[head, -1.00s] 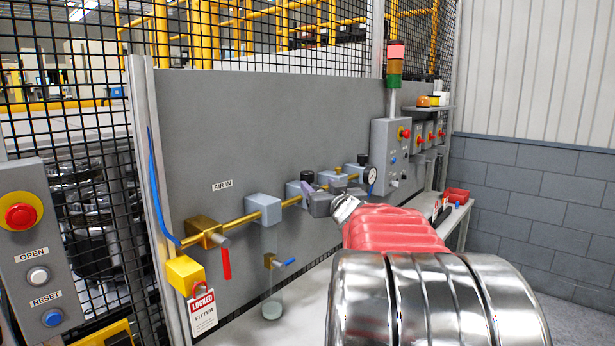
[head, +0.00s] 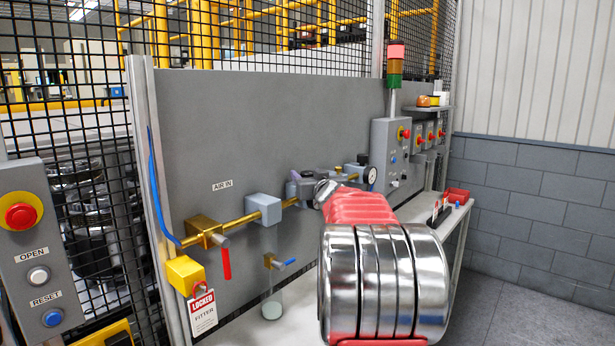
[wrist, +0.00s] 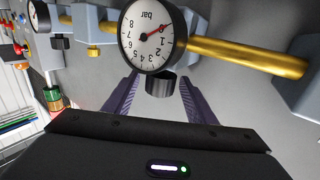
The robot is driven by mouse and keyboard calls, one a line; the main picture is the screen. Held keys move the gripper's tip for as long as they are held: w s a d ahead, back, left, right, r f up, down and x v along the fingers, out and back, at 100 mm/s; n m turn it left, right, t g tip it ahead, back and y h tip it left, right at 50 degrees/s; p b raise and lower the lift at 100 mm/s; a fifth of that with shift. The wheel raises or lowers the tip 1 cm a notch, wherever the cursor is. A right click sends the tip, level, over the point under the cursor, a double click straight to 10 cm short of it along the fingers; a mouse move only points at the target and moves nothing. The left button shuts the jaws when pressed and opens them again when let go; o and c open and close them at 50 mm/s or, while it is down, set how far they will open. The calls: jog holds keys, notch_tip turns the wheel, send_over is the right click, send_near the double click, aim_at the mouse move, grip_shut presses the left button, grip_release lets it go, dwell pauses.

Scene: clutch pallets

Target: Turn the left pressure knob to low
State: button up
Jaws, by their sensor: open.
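In the wrist view, turned upside down, a black round knob (wrist: 160,84) hangs on the air line beside a white pressure gauge (wrist: 147,33) marked in bar. The gauge has a red needle. My gripper (wrist: 158,80) is open, with a purple finger on each side of the knob; I cannot tell whether either touches it. In the head view my gripper (head: 293,189) is at the brass air line, where it hides the left knob and its gauge. The right gauge (head: 370,175) shows farther along the line.
A brass pipe (wrist: 245,57) runs close by the gripper. In the head view, a red-handled valve (head: 226,262), a yellow lockout box with a LOCKED tag (head: 203,312) and a grey regulator block (head: 263,208) lie to the left. A control box (head: 390,152) stands to the right.

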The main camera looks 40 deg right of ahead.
jog(key=shift+w+d, duration=0.1)
jog(key=shift+w, duration=0.15)
jog(key=shift+c, duration=0.4)
jog(key=c, duration=1)
jog(key=shift+o, duration=0.2)
